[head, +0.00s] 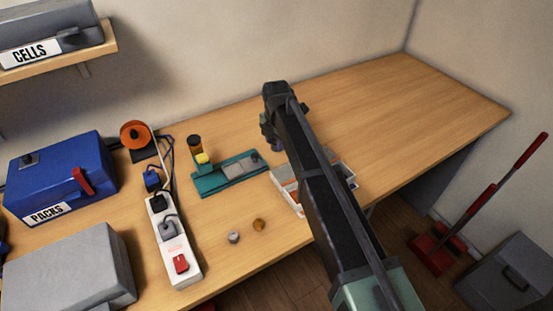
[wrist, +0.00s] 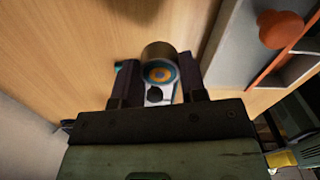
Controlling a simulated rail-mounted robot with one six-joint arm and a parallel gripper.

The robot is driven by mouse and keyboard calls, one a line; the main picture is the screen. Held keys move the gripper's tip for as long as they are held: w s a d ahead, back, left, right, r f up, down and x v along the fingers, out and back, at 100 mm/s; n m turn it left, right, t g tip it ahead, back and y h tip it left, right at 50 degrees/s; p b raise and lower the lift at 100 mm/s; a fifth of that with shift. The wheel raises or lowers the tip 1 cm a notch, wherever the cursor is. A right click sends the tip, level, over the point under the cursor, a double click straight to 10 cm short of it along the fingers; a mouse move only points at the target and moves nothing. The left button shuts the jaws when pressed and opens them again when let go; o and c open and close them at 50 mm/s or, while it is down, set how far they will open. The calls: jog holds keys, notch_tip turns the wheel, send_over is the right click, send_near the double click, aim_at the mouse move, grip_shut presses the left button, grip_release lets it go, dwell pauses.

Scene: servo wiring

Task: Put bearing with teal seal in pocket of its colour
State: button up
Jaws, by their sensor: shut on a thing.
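My gripper (wrist: 160,82) is shut on a short round metal bearing (wrist: 158,52) in the wrist view. The bearing's near face shows a blue-teal ring, an orange ring and a greyish centre. In the head view my gripper (head: 271,135) is above the table between the teal fixture and the pale tray, and my arm hides most of it. The pale tray (head: 283,187) has compartments with orange and blue edges; my arm covers its middle. Part of the tray (wrist: 222,50) shows at the upper right of the wrist view, with a rounded orange piece in it.
A teal fixture (head: 212,184) with a grey block lies left of the tray. A small grey part (head: 233,238) and an amber part (head: 258,225) lie near the front edge. A power strip (head: 173,245) and blue box (head: 62,178) stand left. The right table is clear.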

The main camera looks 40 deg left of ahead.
aim_at(276, 157)
notch_tip(276, 157, down, 5)
jog(key=b, duration=0.4)
jog(key=shift+r, duration=0.55)
jog(key=shift+f, duration=0.3)
jog(key=o, duration=1)
jog(key=shift+r, duration=0.1)
jog(key=shift+o, duration=0.2)
notch_tip(276, 157, up, 13)
jog(key=p, duration=1.2)
jog(key=shift+p, duration=0.3)
jog(key=shift+f, duration=0.35)
